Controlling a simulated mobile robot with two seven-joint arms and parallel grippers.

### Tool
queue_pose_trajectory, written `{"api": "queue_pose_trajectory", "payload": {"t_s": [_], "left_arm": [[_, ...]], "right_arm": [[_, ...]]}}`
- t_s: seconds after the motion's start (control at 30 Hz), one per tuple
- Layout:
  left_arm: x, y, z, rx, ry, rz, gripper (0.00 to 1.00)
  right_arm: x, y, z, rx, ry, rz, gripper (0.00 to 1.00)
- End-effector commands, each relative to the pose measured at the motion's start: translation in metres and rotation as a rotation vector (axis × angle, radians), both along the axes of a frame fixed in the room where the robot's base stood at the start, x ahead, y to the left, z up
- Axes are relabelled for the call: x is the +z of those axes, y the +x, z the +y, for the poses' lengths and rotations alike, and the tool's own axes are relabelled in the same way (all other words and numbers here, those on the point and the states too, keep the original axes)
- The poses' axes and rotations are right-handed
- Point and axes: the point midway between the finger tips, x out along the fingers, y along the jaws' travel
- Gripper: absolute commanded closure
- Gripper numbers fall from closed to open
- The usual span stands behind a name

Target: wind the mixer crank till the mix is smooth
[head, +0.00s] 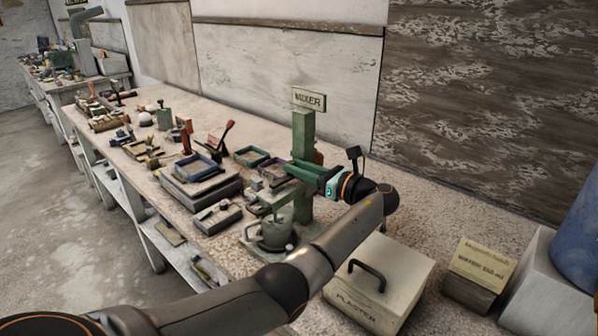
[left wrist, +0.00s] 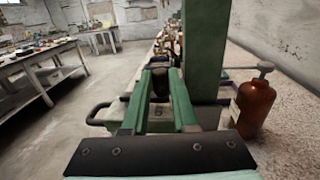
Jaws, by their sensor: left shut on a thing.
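The mixer has a green post (head: 303,134) with a MIXER sign (head: 308,98) on top, and a grey metal pot (head: 275,236) at its foot. The post also rises in the left wrist view (left wrist: 205,45). My left gripper (head: 296,169) is at the post, its arm passing in front of the bench. In the left wrist view its green fingers (left wrist: 160,88) are closed around a dark upright grip (left wrist: 160,82), which looks like the crank handle. The rest of the crank is mostly hidden by the gripper. The mix inside the pot cannot be seen. My right gripper is not in view.
A lidded PLASTER box (head: 385,283) stands on the bench at the right, near my forearm. A red bottle (left wrist: 256,104) stands close to the post. Trays (head: 195,166) and tools crowd the bench to the left. The wall runs behind the bench.

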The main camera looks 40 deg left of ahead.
Motion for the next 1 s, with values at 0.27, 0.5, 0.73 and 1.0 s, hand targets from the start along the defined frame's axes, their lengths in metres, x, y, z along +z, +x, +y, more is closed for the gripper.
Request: {"api": "queue_pose_trajectory", "payload": {"t_s": [0.27, 0.5, 0.73, 1.0], "left_arm": [[0.000, 0.000, 0.000, 0.000, -0.001, 0.002, 0.61], [0.000, 0.000, -0.001, 0.000, 0.000, 0.001, 0.61], [-0.001, 0.001, -0.026, -0.004, -0.001, 0.001, 0.61], [-0.002, 0.002, -0.085, -0.003, -0.001, 0.001, 0.61]], "right_arm": [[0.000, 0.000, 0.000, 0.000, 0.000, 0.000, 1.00], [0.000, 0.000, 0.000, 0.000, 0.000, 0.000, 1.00], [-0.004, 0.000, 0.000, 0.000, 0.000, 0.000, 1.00], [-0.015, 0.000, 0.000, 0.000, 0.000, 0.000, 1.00]]}}
